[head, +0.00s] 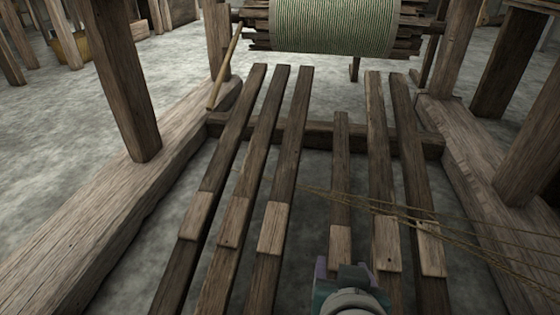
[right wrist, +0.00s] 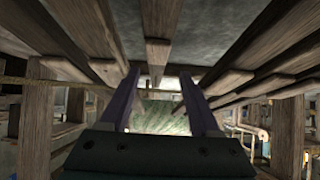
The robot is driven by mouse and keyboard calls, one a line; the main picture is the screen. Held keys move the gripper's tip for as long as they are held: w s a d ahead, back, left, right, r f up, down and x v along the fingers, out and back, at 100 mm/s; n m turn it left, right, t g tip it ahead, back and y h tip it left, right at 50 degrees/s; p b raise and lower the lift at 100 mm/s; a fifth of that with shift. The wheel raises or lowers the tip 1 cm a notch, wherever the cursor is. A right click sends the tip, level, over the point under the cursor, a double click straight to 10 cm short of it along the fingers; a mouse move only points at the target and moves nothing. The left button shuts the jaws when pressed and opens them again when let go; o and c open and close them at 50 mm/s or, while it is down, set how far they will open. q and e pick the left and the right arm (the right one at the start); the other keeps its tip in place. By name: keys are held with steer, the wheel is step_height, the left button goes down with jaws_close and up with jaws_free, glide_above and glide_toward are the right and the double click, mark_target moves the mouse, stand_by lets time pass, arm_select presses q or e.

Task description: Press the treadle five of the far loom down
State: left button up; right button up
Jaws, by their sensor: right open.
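Several long wooden treadles run side by side from the near edge to a crossbeam, each with a lighter wooden pad. The fifth treadle from the left (head: 379,165) lies between the rightmost one (head: 410,150) and a treadle (head: 341,160) whose far end sits lower and nearer than the others. My right gripper (head: 343,272) is at the bottom, near the pad of that lower-ended treadle and left of the fifth from the left. In the right wrist view the gripper (right wrist: 159,98) is open, with a treadle end (right wrist: 157,53) showing between its fingers. I cannot tell whether they touch. My left gripper is not visible.
The crossbeam (head: 300,132) spans between two heavy side rails (head: 110,220). A striped cloth roller (head: 330,25) is at the back. Thin cords (head: 440,222) slant across the right treadles. Posts rise on both sides. Bare floor shows between the third treadle and the lower-ended one.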

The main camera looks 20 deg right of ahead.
mark_target(275, 219)
steer(key=w+a+r+g, duration=0.1)
steer(key=w, duration=0.1)
steer(key=w+a+r+g+p, duration=0.1)
steer(key=w+a+r, duration=0.1)
steer(key=w, duration=0.1)
steer(key=w+a+r+y, duration=0.1)
steer(key=w, duration=0.2)
steer(key=shift+w+a+r+g+p, duration=0.2)
steer(key=shift+a+g+p, duration=0.1)
steer(key=shift+g+p, duration=0.1)
steer(key=c, duration=0.6)
steer(key=w+a+r, duration=0.1)
steer(key=a+r+g+y, duration=0.1)
steer(key=r, duration=0.1)
steer(key=w+a+r+g+p, duration=0.1)
steer(key=r, duration=0.1)
steer(key=shift+w+r, duration=0.1)
steer(key=shift+w, duration=0.2)
jaws_close()
steer(key=shift+g+y, duration=0.3)
steer(key=shift+g, duration=0.1)
steer(key=f+b, duration=0.2)
steer(key=b, duration=0.1)
steer(key=f+b, duration=0.3)
steer(key=w+f+b, duration=0.1)
steer(key=f+b, duration=0.1)
steer(key=b, duration=0.1)
steer(key=shift+d+f, duration=0.1)
steer(key=shift+f, duration=0.15)
steer(key=shift+r, duration=0.15)
